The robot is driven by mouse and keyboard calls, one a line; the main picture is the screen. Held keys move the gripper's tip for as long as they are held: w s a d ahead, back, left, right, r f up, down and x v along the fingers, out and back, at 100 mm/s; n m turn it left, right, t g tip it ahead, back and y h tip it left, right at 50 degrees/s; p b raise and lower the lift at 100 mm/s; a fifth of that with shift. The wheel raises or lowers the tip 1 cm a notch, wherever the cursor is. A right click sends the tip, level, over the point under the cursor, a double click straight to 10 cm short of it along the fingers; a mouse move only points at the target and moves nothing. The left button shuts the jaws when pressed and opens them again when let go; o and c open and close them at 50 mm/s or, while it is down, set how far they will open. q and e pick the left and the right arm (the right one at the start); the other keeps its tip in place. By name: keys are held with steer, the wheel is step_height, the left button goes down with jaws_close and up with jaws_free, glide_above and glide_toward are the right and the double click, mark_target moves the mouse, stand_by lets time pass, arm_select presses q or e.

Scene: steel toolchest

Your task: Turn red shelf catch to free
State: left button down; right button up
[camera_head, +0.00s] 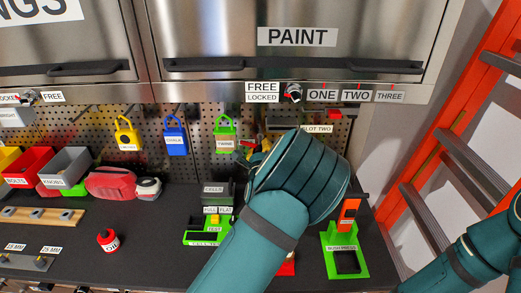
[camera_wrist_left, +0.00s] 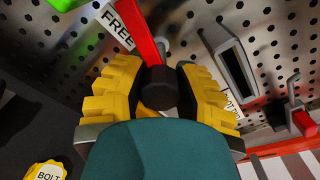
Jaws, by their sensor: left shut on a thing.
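The red shelf catch (camera_wrist_left: 142,35) shows in the left wrist view as a red bar with a dark round knob (camera_wrist_left: 160,92) at its near end. A "FREE" label (camera_wrist_left: 118,25) is just left of the bar. My left gripper (camera_wrist_left: 159,98) has its yellow fingers on both sides of the knob, shut on it. In the head view, my left gripper (camera_head: 257,153) is at the pegboard, mostly hidden behind my left wrist; only bits of red and yellow show there. My right gripper is out of view.
Another red-tipped catch (camera_wrist_left: 302,122) is on the pegboard to the right. A "SLOT TWO" label (camera_head: 317,129) is near the gripper. Green (camera_head: 225,134) and blue (camera_head: 175,134) padlocks hang to the left. A green press stand (camera_head: 361,267) is on the bench.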

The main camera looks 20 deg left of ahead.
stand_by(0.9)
arm_select(q)
steer(key=c, duration=0.6)
jaws_free()
steer(key=shift+c, duration=0.2)
steer(key=v, duration=1.2)
steer(key=shift+r, duration=0.1)
